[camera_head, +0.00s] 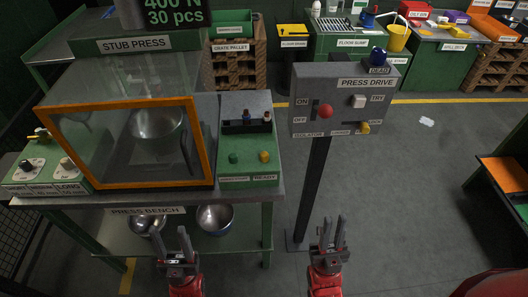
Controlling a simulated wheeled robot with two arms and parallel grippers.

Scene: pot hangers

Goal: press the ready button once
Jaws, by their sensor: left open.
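The green button box (249,182) stands at the right end of the press bench. A label reading READY is on its front right, and a yellow button (264,156) sits just above that label. A green button (233,158) is to its left. My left gripper (169,230) is open and empty, low in front of the bench and left of the box. My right gripper (334,218) shows two fingers with a gap between them, empty, right of the bench and below the press drive box. Neither gripper touches a button.
The stub press with its orange-framed guard (205,150) stands left of the button box, with a metal bowl (157,123) behind the guard. The grey press drive box (345,100) on a dark post (312,190) stands to the right. Bowls (215,218) sit on the lower shelf.

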